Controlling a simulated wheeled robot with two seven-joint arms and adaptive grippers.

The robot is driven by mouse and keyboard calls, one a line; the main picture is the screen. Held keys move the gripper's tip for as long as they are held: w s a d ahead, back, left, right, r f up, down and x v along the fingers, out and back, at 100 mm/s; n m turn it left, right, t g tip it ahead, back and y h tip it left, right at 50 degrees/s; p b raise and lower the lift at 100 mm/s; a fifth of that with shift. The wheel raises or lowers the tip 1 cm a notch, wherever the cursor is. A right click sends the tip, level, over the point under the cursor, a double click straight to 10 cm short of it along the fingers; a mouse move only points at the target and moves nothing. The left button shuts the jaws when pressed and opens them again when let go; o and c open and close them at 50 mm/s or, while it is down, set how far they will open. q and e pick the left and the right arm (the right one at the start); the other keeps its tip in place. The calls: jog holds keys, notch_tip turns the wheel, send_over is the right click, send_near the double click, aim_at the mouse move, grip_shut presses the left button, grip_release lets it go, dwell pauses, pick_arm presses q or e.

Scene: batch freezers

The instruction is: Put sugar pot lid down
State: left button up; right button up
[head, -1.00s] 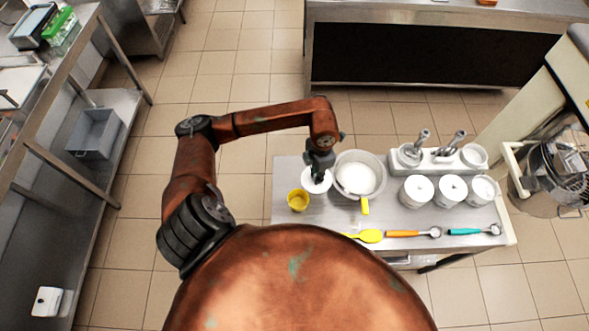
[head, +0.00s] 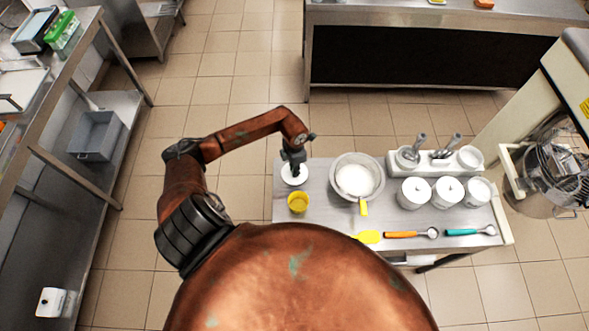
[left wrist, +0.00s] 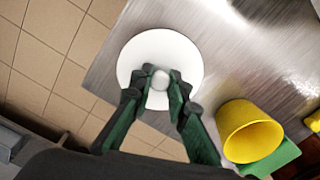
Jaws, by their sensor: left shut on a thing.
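The sugar pot lid is a round white disc with a small knob; it shows in the head view (head: 294,174) and in the left wrist view (left wrist: 140,60). My left gripper (head: 294,166) is shut on its knob, one finger on each side, as the left wrist view (left wrist: 157,88) shows. The lid is over the left end of the steel table (head: 320,215), near its edge. I cannot tell whether it touches the top. White pots (head: 414,192) stand in a row at the right; which one is the sugar pot is unclear. My right gripper is not in view.
A yellow cup (head: 298,202) stands just in front of the lid. A large bowl (head: 343,187) of white contents with a yellow-handled tool stands to its right. An orange-handled scoop (head: 402,234) and a teal-handled scoop (head: 463,232) lie along the front edge.

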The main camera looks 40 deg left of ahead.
pick_arm(q)
jog(key=shift+f, duration=0.25)
jog(key=shift+f, duration=0.2)
jog(key=o, duration=0.8)
jog(key=shift+r, duration=0.25)
notch_tip(320, 180, up, 12)
jog(key=b, duration=0.1)
